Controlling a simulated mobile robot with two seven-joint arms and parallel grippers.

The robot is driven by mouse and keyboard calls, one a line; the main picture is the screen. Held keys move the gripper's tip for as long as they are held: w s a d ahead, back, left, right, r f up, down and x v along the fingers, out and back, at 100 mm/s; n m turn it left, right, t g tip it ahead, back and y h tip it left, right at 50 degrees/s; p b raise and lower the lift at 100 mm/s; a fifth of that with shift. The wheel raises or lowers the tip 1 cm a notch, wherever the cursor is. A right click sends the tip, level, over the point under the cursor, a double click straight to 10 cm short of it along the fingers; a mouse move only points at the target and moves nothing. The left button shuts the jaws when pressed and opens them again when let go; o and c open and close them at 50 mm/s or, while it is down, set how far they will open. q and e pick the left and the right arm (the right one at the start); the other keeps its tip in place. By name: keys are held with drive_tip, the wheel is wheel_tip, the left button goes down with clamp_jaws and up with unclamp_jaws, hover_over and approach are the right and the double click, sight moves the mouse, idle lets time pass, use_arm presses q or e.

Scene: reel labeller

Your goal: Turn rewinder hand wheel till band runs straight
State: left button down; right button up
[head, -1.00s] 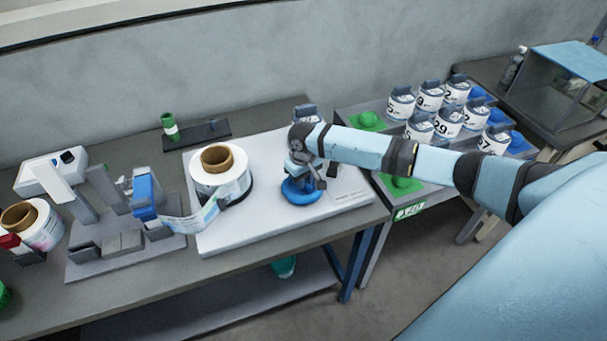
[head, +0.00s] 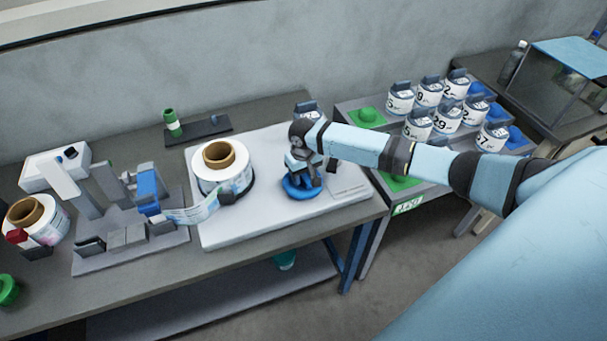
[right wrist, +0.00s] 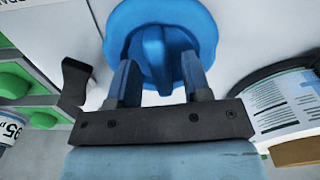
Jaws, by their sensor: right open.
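The blue hand wheel (head: 303,192) sits on the right part of the rewinder's white base plate (head: 228,233). My right gripper (head: 302,177) is over it. In the right wrist view the open fingers (right wrist: 160,82) stand on either side of the wheel's raised middle grip (right wrist: 158,48); whether they touch it I cannot tell. The printed band (head: 192,213) runs at a slant from the labeller's blue part (head: 148,190) to the white reel (head: 222,178) with a brown core. My left gripper is out of view.
Another reel (head: 46,226) stands at the far left beside the grey labeller. Several numbered rolls stand on a rack (head: 368,143) at right. A dark lever-like piece (right wrist: 76,80) is near the wheel.

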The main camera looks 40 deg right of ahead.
sight(303, 176)
wheel_tip(303, 176, up, 14)
drive_tip(key=b, duration=0.1)
drive_tip(key=shift+f+b, duration=0.15)
drive_tip(key=shift+b, duration=0.15)
idle(0.6)
idle(0.3)
